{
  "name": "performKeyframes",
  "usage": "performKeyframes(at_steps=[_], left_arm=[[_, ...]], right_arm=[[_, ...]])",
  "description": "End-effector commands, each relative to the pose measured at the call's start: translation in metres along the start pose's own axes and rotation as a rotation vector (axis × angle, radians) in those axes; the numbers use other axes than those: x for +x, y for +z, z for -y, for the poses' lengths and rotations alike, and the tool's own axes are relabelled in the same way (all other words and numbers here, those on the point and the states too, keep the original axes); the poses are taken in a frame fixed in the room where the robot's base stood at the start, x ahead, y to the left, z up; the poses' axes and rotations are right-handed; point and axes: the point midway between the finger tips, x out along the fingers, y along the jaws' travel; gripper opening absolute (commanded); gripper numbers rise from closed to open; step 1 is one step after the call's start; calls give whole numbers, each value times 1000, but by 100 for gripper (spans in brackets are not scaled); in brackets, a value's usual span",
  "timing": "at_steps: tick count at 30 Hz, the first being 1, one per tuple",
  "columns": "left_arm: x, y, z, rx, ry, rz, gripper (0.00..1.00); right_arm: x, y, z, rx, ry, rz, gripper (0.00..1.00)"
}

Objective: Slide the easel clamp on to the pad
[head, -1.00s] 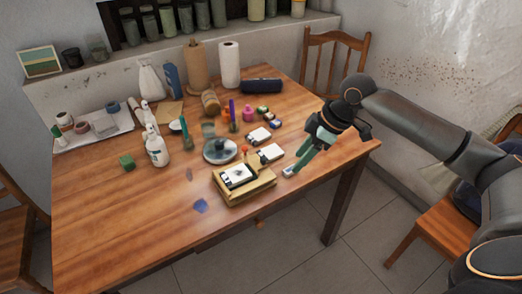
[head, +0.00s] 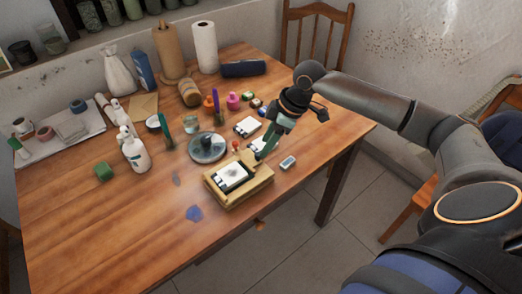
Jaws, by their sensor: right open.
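The wooden table easel (head: 240,196) stands near the table's front edge. A white pad (head: 231,176) with a dark border and a small mark lies on it. My right gripper (head: 262,155) is open and points down just right of the easel's back corner, close to the pad's right side. Its fingers partly cover a white-topped block behind them. My left gripper is not in view.
A small grey-blue block (head: 288,162) lies right of the gripper. A round grey dish (head: 207,147) sits behind the easel. Another white-topped block (head: 248,126) lies behind. The table's front left is mostly clear.

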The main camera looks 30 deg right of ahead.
Motion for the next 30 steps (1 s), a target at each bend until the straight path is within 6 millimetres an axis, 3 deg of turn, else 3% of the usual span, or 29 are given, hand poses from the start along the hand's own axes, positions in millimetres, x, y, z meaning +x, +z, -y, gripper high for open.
performKeyframes(at_steps=[3,7,19,30], left_arm=[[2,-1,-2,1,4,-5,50],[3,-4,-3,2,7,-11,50],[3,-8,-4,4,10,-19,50],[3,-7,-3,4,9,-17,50]], right_arm=[[21,0,1,-1,-2,0,53],[35,0,0,0,-2,0,53],[41,0,0,0,1,1,53],[41,0,0,0,1,0,12]])
